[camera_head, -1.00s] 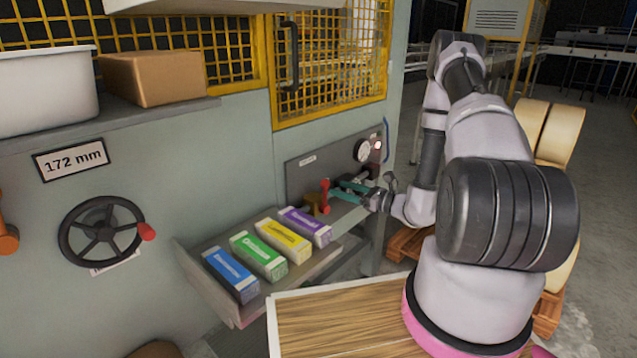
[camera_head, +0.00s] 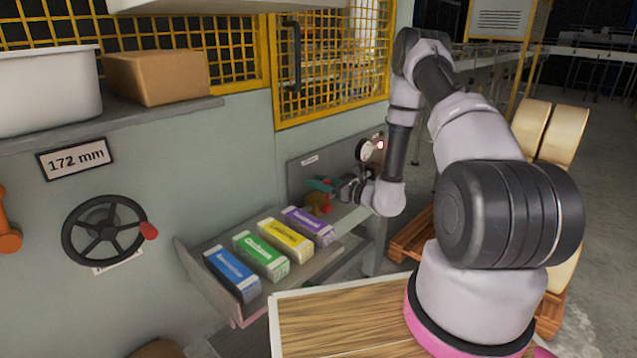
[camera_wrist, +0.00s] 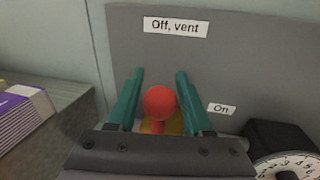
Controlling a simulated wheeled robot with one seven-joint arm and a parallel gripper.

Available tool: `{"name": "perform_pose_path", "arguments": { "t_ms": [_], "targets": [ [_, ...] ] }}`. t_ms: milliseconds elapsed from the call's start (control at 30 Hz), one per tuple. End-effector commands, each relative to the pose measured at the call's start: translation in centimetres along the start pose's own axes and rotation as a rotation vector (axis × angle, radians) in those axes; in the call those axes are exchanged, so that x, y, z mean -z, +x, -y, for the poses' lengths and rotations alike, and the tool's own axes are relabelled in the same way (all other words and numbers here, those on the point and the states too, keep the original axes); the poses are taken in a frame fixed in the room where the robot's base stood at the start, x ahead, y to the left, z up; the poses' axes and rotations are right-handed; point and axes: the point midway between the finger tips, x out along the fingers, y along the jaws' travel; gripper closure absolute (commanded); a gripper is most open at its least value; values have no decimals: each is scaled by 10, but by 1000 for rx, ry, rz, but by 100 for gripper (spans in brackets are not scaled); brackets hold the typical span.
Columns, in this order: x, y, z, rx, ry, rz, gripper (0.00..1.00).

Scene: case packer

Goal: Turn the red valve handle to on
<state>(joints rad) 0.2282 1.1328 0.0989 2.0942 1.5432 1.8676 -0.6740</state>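The red valve handle shows in the wrist view as a round red knob (camera_wrist: 160,102) on a short stem above a brass-yellow valve body (camera_wrist: 172,128). My gripper (camera_wrist: 158,84) is open, with one green finger on each side of the knob and a small gap on both sides. In the head view my gripper (camera_head: 322,184) is at the panel above the brass body. The "Off, vent" label (camera_wrist: 176,26) is above the knob; the "On" label (camera_wrist: 221,109) is to its right.
A pressure gauge (camera_head: 364,151) is right of the valve; a black-cased dial (camera_wrist: 287,167) shows lower right in the wrist view. Several coloured cartons, including a purple one (camera_head: 308,226), lie on the shelf close below left. A black handwheel (camera_head: 103,231) is farther left.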

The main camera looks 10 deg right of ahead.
Motion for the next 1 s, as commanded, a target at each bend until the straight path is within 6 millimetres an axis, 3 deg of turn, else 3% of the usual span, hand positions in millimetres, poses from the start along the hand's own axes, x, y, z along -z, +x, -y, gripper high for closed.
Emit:
{"name": "perform_pose_path", "arguments": {
  "t_ms": [33, 100, 1000],
  "targets": [
    [0, 0, 0, 0, 0, 0, 73],
    [0, 0, 0, 0, 0, 0, 100],
    [0, 0, 0, 0, 0, -1, 100]
  ]
}}
